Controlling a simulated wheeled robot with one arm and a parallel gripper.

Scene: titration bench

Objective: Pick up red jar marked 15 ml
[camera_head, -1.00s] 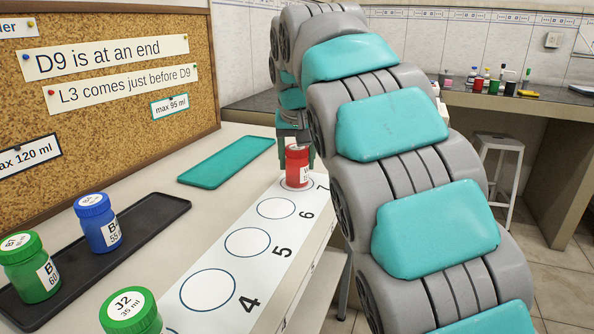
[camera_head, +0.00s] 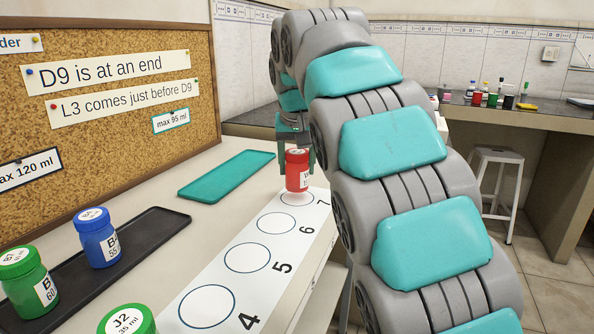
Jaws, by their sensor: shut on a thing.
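The red jar (camera_head: 297,170) with a red lid and a white label hangs just above circle 7 at the far end of the white numbered strip (camera_head: 232,293). The label is partly turned away and too small to read in full. My gripper (camera_head: 297,154) is shut on the red jar, with a finger at each side of it. The circle under the jar shows empty, so the jar is clear of the strip.
A green jar marked J2 (camera_head: 127,320) stands at the near end of the strip. A blue jar (camera_head: 97,238) and a green jar (camera_head: 28,280) stand on the black tray (camera_head: 160,222). The teal tray (camera_head: 226,177) is empty. A corkboard (camera_head: 110,110) with notes stands behind.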

